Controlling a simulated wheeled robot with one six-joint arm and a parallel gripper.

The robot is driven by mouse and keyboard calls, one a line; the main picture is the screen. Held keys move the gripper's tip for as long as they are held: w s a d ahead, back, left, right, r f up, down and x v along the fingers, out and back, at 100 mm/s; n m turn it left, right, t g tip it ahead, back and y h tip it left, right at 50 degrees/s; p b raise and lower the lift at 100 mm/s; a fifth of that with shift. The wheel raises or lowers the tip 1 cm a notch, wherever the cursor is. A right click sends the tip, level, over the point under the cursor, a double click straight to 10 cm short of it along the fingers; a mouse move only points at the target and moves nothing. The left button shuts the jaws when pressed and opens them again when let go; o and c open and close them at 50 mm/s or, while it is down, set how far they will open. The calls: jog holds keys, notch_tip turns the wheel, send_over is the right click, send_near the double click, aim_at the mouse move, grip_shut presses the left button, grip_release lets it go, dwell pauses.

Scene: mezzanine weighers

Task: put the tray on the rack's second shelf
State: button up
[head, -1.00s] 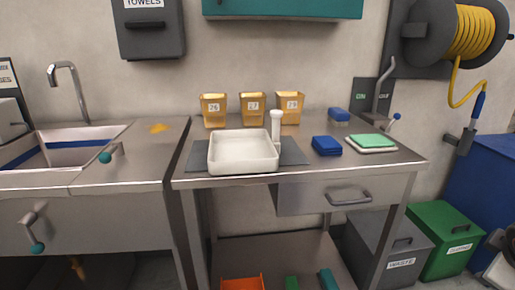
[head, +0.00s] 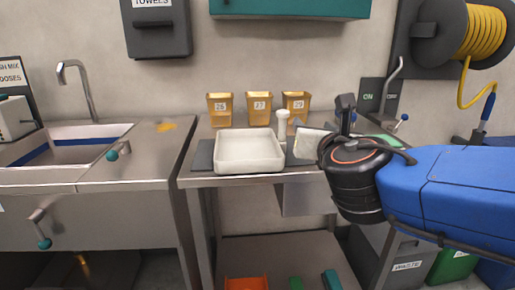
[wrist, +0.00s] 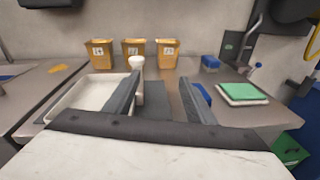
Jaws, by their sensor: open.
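The white, shallow, empty tray (head: 249,166) lies on a dark mat on the steel table in the head view. In the wrist view the tray (wrist: 72,103) is at the left, partly behind my left finger. My gripper (head: 346,106) is right of the tray in the head view, above the table, apart from the tray. No rack can be made out for certain; the table (head: 232,182) has one lower shelf (head: 262,250).
Several yellow bins, such as this one (head: 259,104), stand behind the tray, with a white upright object (head: 283,124) beside it. A blue block (wrist: 210,63) and a green-topped pad (wrist: 242,93) are at the right. A sink (head: 75,150) is at the left.

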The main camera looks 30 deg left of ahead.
aim_at(284, 111)
jog(key=w+a, duration=0.2)
jog(key=a, duration=0.1)
jog(key=w+a+n+y, duration=0.1)
jog(key=w+a, duration=0.2)
jog(key=w+a+n, duration=0.1)
jog(key=w+a, duration=0.2)
jog(key=a, duration=0.1)
jog(key=shift+w+a+r, duration=0.1)
jog(key=shift+w, duration=0.05)
jog(key=x, duration=0.5)
jog(key=shift+w+a+f, duration=0.1)
jog(key=shift+f, duration=0.15)
jog(key=shift+c, duration=0.3)
grip_shut()
